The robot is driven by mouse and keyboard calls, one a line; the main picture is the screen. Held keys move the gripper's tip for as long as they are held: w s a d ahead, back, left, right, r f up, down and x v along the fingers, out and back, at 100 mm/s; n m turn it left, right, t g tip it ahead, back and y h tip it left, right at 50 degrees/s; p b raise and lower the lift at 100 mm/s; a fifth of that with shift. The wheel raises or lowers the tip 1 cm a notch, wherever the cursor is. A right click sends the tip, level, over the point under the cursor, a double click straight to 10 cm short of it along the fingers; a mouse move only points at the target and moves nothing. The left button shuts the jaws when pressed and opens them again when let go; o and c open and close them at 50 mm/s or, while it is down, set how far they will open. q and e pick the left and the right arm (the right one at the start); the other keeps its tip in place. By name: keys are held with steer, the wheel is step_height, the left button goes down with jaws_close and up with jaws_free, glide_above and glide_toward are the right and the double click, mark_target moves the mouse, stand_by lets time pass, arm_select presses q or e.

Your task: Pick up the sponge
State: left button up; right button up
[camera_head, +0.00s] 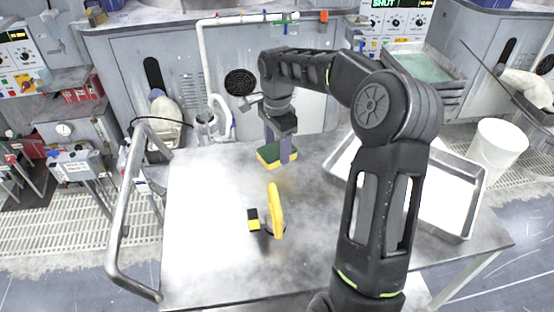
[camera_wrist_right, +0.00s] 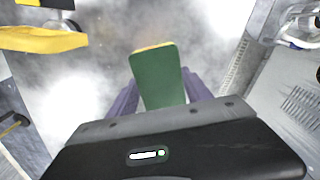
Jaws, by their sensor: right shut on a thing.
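The sponge (camera_head: 269,156), yellow with a dark green side, is at the far part of the metal table in the head view. In the right wrist view the sponge (camera_wrist_right: 158,78) shows its green face between the two purple-grey fingers. My right gripper (camera_head: 279,150) points down and is shut on the sponge. I cannot tell clearly whether the sponge touches the table or is just above it. My left gripper does not show in either view.
A yellow-handled tool (camera_head: 275,211) with a black and yellow block stands on the metal table (camera_head: 200,230). A metal tray (camera_head: 455,207) lies at the right. A white bucket (camera_head: 497,143) stands beyond it. A bent metal rail (camera_head: 124,225) runs along the left edge.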

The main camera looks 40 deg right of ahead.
mark_target(277, 149)
steer(key=shift+r, duration=2)
